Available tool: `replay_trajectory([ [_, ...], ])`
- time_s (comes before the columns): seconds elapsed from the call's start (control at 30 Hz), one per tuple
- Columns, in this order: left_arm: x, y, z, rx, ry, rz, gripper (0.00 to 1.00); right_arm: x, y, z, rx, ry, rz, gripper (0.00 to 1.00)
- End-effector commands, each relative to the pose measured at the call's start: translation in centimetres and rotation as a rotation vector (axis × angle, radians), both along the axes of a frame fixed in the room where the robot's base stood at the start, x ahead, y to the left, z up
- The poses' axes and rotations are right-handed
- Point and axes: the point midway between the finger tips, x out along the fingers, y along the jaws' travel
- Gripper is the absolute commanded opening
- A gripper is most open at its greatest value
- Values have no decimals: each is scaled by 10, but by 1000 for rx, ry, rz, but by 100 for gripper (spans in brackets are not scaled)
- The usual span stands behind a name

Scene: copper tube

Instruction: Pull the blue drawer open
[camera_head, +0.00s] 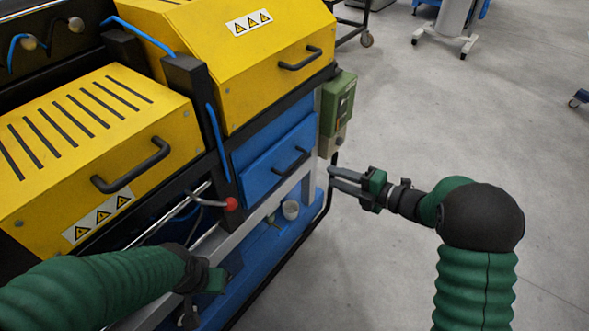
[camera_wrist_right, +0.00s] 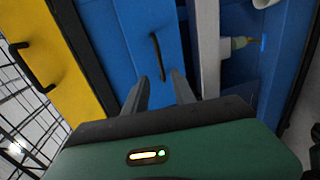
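The blue drawer (camera_head: 275,160) is in the front of the machine, below the right yellow cover, and looks shut. Its black handle (camera_head: 290,163) is a bar on its face. My right gripper (camera_head: 332,180) is to the right of the handle, apart from it, with its fingers pointing at the machine. In the right wrist view the handle (camera_wrist_right: 157,56) is ahead of the fingers (camera_wrist_right: 160,92), which are spread apart with nothing between them. My left gripper (camera_head: 200,300) is low at the machine's front, partly hidden by its own arm; its fingers are unclear.
Yellow covers with black handles (camera_head: 132,167) (camera_head: 300,59) are above and left of the drawer. A red knob (camera_head: 231,203) is at its lower left. A green box (camera_head: 338,102) is on the machine's corner.

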Motion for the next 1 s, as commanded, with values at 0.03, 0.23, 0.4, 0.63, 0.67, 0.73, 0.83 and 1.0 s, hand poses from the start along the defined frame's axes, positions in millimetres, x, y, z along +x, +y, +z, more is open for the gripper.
replay_trajectory([
  [0.03,0,0,-7,0,0,1,0,7,13,-6,-1,-1,5,32],
  [0.23,0,0,-21,0,1,1,0,39,55,-18,0,0,3,32],
  [0.4,0,1,-31,0,1,1,0,62,86,-26,2,0,1,32],
  [0.63,0,1,-36,0,1,1,0,78,108,-29,1,3,-2,32],
  [0.67,0,1,-36,0,1,1,0,79,109,-28,2,2,-2,32],
  [0.73,0,1,-36,0,1,1,0,79,109,-28,2,3,-2,32],
  [0.83,0,1,-35,0,1,1,0,79,109,-27,2,3,-2,32],
  [1.0,0,1,-35,0,1,1,0,79,109,-28,2,3,-2,17],
])
